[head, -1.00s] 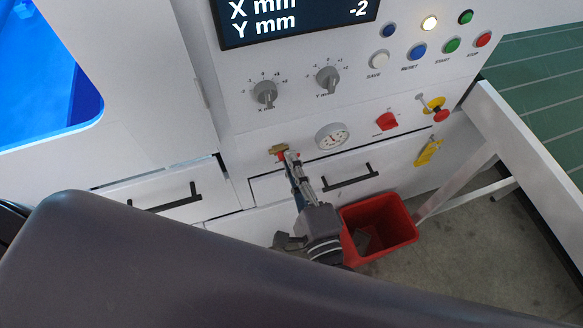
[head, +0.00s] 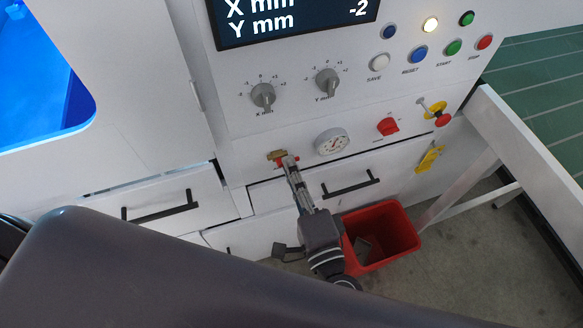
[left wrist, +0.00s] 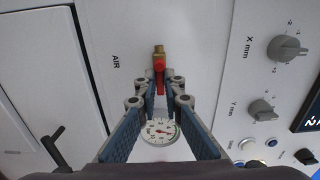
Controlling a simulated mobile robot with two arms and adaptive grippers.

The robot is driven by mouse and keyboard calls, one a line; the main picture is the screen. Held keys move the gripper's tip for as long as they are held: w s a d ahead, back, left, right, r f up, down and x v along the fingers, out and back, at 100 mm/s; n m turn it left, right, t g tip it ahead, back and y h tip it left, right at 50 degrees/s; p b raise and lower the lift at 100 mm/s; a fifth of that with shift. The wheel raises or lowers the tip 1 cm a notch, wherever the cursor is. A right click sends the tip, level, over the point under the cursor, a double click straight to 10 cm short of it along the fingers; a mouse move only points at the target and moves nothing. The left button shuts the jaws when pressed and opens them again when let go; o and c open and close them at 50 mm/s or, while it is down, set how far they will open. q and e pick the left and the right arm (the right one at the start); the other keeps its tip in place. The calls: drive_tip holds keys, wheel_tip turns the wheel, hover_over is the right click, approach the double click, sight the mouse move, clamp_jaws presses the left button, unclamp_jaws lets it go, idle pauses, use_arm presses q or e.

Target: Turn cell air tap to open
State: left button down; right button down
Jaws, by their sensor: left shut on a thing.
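The air tap has a brass body (head: 277,155) on the white panel, left of the round gauge. In the left wrist view its brass end (left wrist: 158,50) and red lever (left wrist: 159,66) show beside the word AIR. My left gripper (left wrist: 160,88) has its two fingertips on either side of the red lever and is shut on it. In the head view my left gripper (head: 289,163) reaches up to the tap from below and covers part of the lever. My right gripper is in neither view.
The pressure gauge (head: 332,141) sits close right of the tap, with a red rotary switch (head: 388,126) beyond. Two grey knobs (head: 263,95) are above. Drawers with black handles (head: 350,184) and a red bin (head: 383,236) are below.

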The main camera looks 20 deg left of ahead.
use_arm(q)
drive_tip(key=c, duration=2.1)
unclamp_jaws()
drive_tip(key=shift+v, duration=3.8)
